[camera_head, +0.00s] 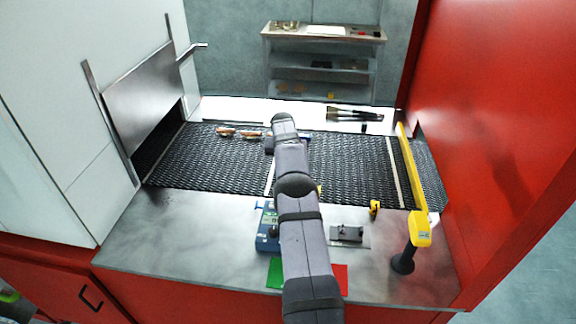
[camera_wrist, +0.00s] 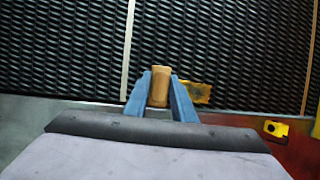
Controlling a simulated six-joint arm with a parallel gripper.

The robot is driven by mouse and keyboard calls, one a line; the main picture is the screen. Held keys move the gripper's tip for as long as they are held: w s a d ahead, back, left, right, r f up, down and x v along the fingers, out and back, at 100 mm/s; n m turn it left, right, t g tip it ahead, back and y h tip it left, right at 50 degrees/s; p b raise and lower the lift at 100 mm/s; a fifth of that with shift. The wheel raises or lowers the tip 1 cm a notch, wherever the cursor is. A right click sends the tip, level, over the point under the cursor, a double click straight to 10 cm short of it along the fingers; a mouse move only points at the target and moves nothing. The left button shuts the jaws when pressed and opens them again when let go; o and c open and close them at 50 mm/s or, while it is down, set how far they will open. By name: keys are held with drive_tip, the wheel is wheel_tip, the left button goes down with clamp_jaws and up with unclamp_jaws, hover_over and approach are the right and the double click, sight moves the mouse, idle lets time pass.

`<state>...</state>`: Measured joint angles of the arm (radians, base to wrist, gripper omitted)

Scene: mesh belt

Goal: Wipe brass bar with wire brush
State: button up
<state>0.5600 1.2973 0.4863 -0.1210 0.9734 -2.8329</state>
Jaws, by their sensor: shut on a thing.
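In the wrist view my gripper (camera_wrist: 160,82), with two blue fingers, is shut on a tan, wood-coloured block (camera_wrist: 160,88), which looks like the wire brush's handle. Its bristles are not visible. A yellow, brass-coloured piece (camera_wrist: 196,92), likely the brass bar, lies just right of the right finger, at the near edge of the belt. Part of it is hidden behind the finger, and I cannot tell whether the brush touches it. In the head view my arm hides the gripper and the held block; only a small yellow bit (camera_head: 319,189) shows right of the arm.
The black mesh belt (camera_head: 350,165) has pale cross strips. Copper-coloured pieces (camera_head: 238,132) lie on it at far left. A yellow barrier (camera_head: 412,180) stands at right. A blue device (camera_head: 266,228), grey block (camera_head: 347,233) and small yellow item (camera_head: 374,208) sit on the metal table (camera_head: 175,235).

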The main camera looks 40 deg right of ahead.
drive_tip(key=shift+r, duration=0.15)
drive_tip(key=shift+r+p, duration=1.25)
drive_tip(key=shift+r, duration=0.2)
drive_tip(key=shift+s+d, duration=0.1)
